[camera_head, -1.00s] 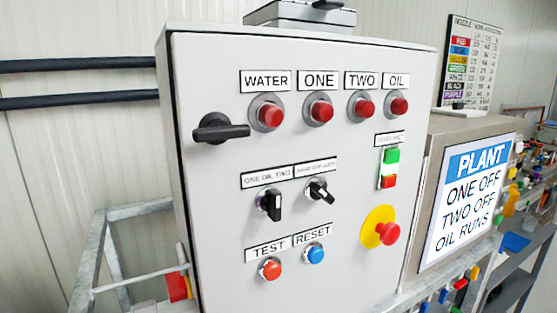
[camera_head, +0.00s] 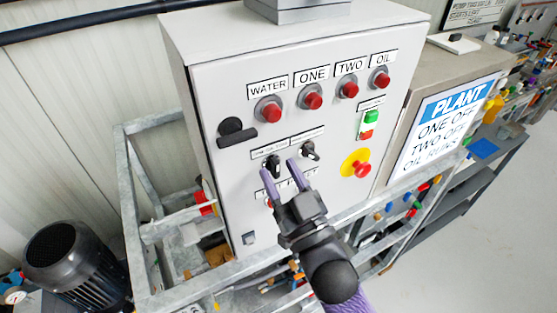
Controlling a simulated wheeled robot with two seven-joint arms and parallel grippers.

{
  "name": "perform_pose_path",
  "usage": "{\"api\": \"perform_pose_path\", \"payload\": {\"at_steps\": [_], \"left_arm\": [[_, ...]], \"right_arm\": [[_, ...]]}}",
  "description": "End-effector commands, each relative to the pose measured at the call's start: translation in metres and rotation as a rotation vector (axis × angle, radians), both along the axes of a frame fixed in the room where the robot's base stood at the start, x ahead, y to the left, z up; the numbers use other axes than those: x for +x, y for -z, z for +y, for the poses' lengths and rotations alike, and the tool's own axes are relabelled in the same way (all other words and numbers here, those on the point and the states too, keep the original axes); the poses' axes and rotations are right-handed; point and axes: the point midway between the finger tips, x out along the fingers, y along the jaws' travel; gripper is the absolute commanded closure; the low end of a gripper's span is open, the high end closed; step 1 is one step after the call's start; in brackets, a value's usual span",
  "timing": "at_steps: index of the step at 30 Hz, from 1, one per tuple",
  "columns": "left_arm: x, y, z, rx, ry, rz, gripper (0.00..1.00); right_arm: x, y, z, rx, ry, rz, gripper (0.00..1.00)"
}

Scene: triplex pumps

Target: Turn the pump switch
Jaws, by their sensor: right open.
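The grey control cabinet (camera_head: 228,80) carries two black rotary switches below its row of red lamps. The left switch (camera_head: 273,163) sits under a label that earlier reads ONE OIL TWO, and its knob looks close to upright. The right switch (camera_head: 310,150) has a slanted knob. My right gripper (camera_head: 281,171) is open, with two purple fingers pointing up at the panel. Its fingertips lie on either side of the left switch's lower end in the picture; I cannot tell whether they touch it. The gripper hides most of the TEST and RESET buttons. My left gripper is out of view.
A yellow-and-red stop button (camera_head: 360,165) and a green-and-red button (camera_head: 369,122) are right of the switches. A black handle (camera_head: 236,133) sticks out at the panel's left. A metal frame (camera_head: 150,230) and a black motor (camera_head: 68,262) stand at lower left.

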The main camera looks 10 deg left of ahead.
Motion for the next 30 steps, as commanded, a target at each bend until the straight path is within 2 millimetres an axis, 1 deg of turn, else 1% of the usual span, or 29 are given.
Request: {"api": "perform_pose_path", "payload": {"at_steps": [1,4,12,14,15,17,18,19,20,30], "left_arm": [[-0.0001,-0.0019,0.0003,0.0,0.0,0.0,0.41],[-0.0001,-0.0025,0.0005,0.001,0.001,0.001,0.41],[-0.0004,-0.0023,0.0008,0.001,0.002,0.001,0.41],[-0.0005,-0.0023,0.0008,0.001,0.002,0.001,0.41],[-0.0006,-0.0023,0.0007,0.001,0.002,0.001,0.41],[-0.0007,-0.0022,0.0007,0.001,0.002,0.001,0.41],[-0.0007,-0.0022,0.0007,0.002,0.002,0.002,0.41],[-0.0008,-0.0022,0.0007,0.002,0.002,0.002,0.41],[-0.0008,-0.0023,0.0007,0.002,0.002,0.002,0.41],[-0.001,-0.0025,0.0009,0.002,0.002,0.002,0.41]], "right_arm": [[0.0035,-0.003,0.0031,0.001,0.0,0.0,0.49],[0.0077,-0.0041,0.0062,0.0,0.0,0.001,0.49],[0.0088,-0.004,0.0072,-0.001,0.0,0.002,0.49],[0.0087,-0.0039,0.0071,-0.001,0.0,0.002,0.61],[0.0088,-0.0039,0.007,-0.001,0.0,0.002,0.7],[0.0087,-0.0039,0.007,-0.001,0.001,0.002,0.82],[0.0087,-0.0039,0.007,-0.001,0.001,0.002,0.91],[0.0087,-0.0039,0.007,-0.001,0.001,0.002,0.97],[0.0087,-0.0039,0.007,-0.001,0.001,0.002,1.0],[0.0087,-0.0038,0.0069,-0.009,0.0,-0.003,1.0]]}}
